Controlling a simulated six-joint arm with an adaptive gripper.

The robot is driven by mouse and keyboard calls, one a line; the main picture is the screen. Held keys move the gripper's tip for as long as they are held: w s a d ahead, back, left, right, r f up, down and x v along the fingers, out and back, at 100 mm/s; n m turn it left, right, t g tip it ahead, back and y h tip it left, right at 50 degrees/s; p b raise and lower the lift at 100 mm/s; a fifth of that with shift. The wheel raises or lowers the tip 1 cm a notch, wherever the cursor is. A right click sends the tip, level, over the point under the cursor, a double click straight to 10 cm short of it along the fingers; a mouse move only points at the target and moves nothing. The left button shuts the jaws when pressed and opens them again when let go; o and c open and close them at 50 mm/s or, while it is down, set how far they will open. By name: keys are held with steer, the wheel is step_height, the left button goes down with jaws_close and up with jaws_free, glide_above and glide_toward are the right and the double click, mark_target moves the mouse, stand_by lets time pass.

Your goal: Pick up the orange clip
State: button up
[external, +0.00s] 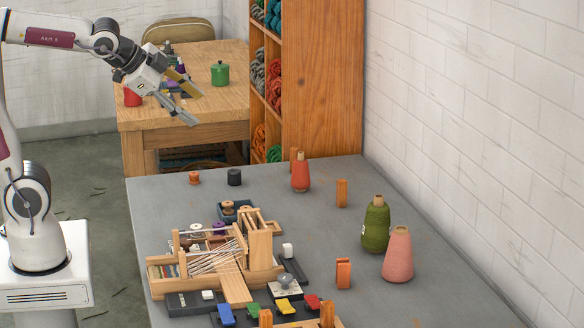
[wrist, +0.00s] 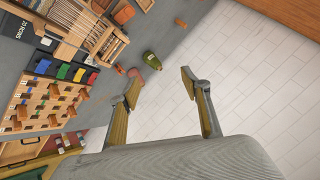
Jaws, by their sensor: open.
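A small upright orange piece (external: 343,273), which looks like the orange clip, stands on the grey table right of the wooden loom. What appears to be the same piece is tiny in the wrist view (wrist: 119,68), left of my fingers. Similar orange-brown blocks stand farther back (external: 342,193) and at the front edge (external: 327,313), so I cannot be sure which is the clip. My gripper (external: 195,108) is open and empty, high above the far left of the grey table. Its two spread fingers show in the wrist view (wrist: 158,76).
A wooden loom (external: 262,245) fills the middle of the grey table (external: 165,205). Blue, green, yellow and red clips (external: 313,302) sit in front. A green cone (external: 376,228) and pink cone (external: 397,255) stand at right. A wooden shelf (external: 322,80) rises behind.

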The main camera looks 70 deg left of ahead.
steer(key=w+a+r+m+t, duration=0.1)
steer(key=w+r+m+t, duration=0.3)
steer(key=w, duration=0.7)
steer(key=w+a+r+m, duration=0.1)
steer(key=w+r+m, duration=0.1)
steer(key=w+m, duration=0.65)
steer(key=w+d+f+m+t+h, duration=0.1)
steer(key=w+d+f+m+h, duration=0.15)
steer(key=w+m, duration=0.4)
steer(key=w+d+f+m+t+h, duration=0.1)
steer(key=w+d+f+m+h, duration=0.2)
steer(key=w, duration=0.7)
steer(key=m+g+h, duration=0.7)
steer(key=m+h, duration=0.2)
steer(key=m, duration=0.9)
glide_above(340, 261)
steer(key=w+a, duration=0.6)
step_height(340, 261, down, 24)
steer(key=s+f+m+g, duration=0.1)
steer(key=s+f, duration=0.1)
steer(key=f, duration=0.1)
steer(key=s+f+m+g, duration=0.2)
steer(key=f, duration=0.1)
steer(key=s+f+m+g+h, duration=0.1)
steer(key=s+f+m, duration=0.1)
steer(key=f, duration=0.2)
steer(key=shift+s+f+g, duration=0.1)
steer(key=shift+g, duration=0.3)
steer(key=shift+s+f+m, duration=0.25)
steer(key=shift+m, duration=0.05)
